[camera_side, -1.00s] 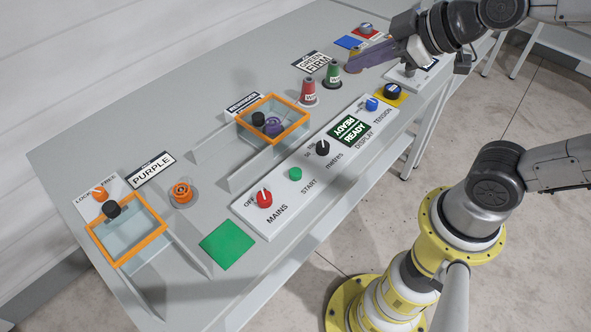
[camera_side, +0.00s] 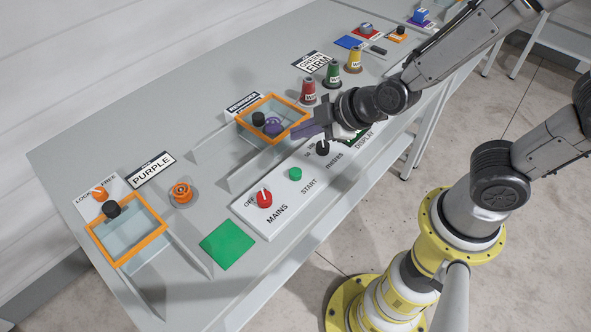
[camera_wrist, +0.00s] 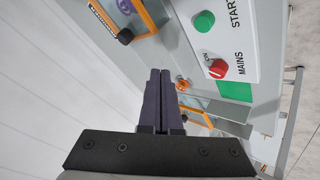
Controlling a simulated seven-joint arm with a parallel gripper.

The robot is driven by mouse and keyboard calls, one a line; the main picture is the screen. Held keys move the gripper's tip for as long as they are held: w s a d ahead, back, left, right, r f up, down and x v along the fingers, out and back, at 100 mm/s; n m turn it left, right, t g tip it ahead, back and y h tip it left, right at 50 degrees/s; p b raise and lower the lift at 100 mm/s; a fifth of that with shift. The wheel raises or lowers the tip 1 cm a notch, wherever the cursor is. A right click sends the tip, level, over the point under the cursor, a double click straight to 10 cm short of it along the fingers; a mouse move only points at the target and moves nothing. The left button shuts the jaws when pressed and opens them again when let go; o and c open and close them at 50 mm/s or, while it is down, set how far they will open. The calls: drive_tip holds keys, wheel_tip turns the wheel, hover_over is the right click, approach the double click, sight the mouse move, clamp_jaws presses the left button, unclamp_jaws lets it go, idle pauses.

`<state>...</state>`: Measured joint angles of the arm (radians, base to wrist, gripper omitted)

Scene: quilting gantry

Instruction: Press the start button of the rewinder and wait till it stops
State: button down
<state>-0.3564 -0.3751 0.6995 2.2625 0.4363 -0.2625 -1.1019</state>
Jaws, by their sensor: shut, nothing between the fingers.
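The green start button (camera_side: 295,174) sits on the white control panel, beside the word START. It also shows in the wrist view (camera_wrist: 204,21). The red mains knob (camera_side: 264,198) is on the same panel; its exact setting is hard to tell. The rewinder (camera_side: 300,131) is an orange-framed clear box with a purple spool (camera_side: 273,126) inside and a black knob on the lid. My gripper (camera_side: 296,134) is shut and empty, its purple fingers above the panel by the rewinder's right edge, apart from the button. It also shows in the wrist view (camera_wrist: 160,74).
A black metres dial (camera_side: 322,148) stands near my fingers. My wrist hides most of the display (camera_side: 358,137). Cones (camera_side: 309,92) stand behind my wrist. A second orange-framed box (camera_side: 126,230) and green square (camera_side: 227,244) are at left.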

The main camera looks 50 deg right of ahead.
sight(301, 173)
drive_tip(key=shift+f, duration=0.1)
drive_tip(key=shift+f, duration=4.3)
drive_tip(key=shift+f, duration=0.1)
drive_tip(key=shift+f, duration=0.3)
drive_tip(key=shift+f, duration=0.5)
drive_tip(key=shift+r, duration=0.9)
